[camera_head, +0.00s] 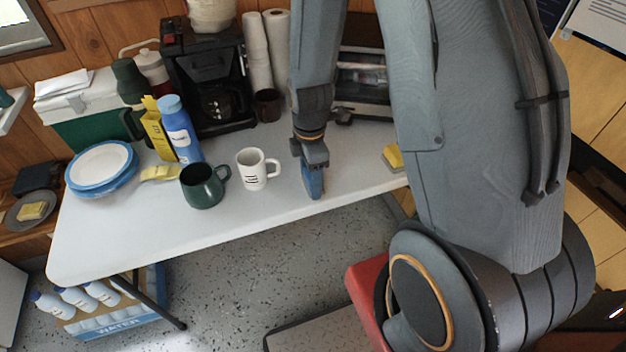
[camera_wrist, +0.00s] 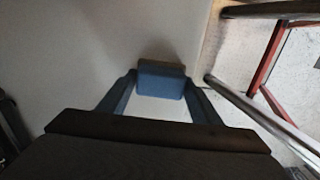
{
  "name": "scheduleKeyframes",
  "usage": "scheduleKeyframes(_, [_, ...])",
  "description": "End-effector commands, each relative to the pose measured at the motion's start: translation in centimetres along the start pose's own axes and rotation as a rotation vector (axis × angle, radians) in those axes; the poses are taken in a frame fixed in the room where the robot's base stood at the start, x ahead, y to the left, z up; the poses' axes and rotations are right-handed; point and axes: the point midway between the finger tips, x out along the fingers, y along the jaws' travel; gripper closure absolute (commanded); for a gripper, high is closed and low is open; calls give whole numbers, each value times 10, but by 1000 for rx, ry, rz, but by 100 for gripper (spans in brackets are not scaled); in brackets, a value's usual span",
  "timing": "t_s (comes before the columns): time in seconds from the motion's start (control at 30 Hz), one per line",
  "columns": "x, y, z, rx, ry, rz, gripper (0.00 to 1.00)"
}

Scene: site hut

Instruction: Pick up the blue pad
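The blue pad (camera_wrist: 162,83) shows in the wrist view as a small blue block with a brownish top side. It lies between the tips of my gripper's two blue fingers (camera_wrist: 161,92). The fingers are apart, one on each side of the pad, with no clear gap at either side. I cannot tell whether they press on it. In the head view my gripper (camera_head: 313,190) points down at the white table (camera_head: 240,225) near its front edge, right of the white mug (camera_head: 254,170). The pad is not clearly distinct from the fingers there.
A dark green mug (camera_head: 203,187) and a blue bottle (camera_head: 180,130) stand to the left. A yellow pad (camera_head: 393,157) lies near the table's right end, another (camera_head: 160,173) by the stacked plates (camera_head: 100,165). A coffee maker (camera_head: 212,80) stands behind. The front-left table is clear.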

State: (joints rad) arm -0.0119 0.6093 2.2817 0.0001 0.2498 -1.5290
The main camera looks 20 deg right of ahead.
Motion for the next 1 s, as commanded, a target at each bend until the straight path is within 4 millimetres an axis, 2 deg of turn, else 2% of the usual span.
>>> scheduleKeyframes(0.03, [0, 0, 0, 0, 0, -1, 53])
scheduleKeyframes(0.1, [0, 0, 0, 0, 0, -1, 64])
scheduleKeyframes(0.37, [-1, 0, 0, 0, 0, 0, 64])
scheduleKeyframes(0.57, [-10, 1, 0, 0, 0, 1, 64])
scheduleKeyframes(0.67, [-21, 1, 0, 0, 0, 2, 64])
scheduleKeyframes(1.0, [-75, 1, 0, 0, 0, 3, 64])
